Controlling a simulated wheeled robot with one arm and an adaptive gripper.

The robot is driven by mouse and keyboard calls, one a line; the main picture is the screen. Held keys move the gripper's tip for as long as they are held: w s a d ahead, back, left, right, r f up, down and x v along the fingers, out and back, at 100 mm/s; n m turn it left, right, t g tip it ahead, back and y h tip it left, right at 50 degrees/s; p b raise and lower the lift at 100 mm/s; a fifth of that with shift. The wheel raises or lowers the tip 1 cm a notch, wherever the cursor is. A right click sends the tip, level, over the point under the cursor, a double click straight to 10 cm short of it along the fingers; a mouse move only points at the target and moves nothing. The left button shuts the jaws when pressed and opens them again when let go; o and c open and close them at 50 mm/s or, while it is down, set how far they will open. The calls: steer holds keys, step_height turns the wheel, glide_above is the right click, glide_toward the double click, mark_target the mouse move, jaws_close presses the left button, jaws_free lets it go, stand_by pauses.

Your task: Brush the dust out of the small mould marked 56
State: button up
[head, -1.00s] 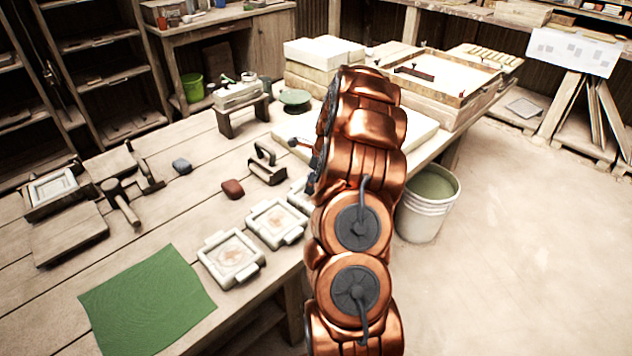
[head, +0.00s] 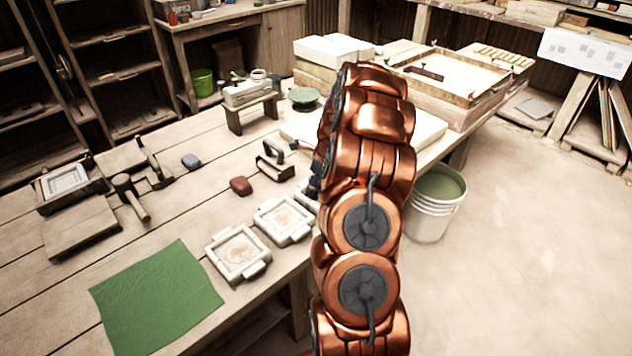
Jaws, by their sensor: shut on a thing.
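Two small pale moulds with dusty reddish-tan hollows, a nearer one (head: 238,252) and a middle one (head: 284,219), stand near the table's front edge. A third mould (head: 305,194) is mostly covered by my arm. I cannot read the number 56 on any of them. My gripper (head: 316,180) is mostly hidden behind my copper arm; only dark parts show at the arm's left edge, close to the third mould. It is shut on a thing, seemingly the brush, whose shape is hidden. Whether it touches a mould cannot be told.
A green cloth (head: 158,298) lies at the table's front left. A white bucket (head: 434,210) stands on the floor right of my arm.

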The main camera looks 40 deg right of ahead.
steer(key=shift+s+a+f, duration=0.1)
steer(key=shift+s+a, duration=0.05)
steer(key=shift+a, duration=0.1)
steer(key=shift+s, duration=0.7)
steer(key=shift+s, duration=0.1)
steer(key=shift+s+d+p, duration=0.1)
steer(key=shift+s+p, duration=0.25)
steer(key=shift+s, duration=0.35)
steer(key=shift+d, duration=0.85)
steer(key=shift+d, duration=0.15)
steer(key=shift+d+p, duration=0.4)
steer(key=shift+d, duration=0.2)
steer(key=shift+w, duration=0.1)
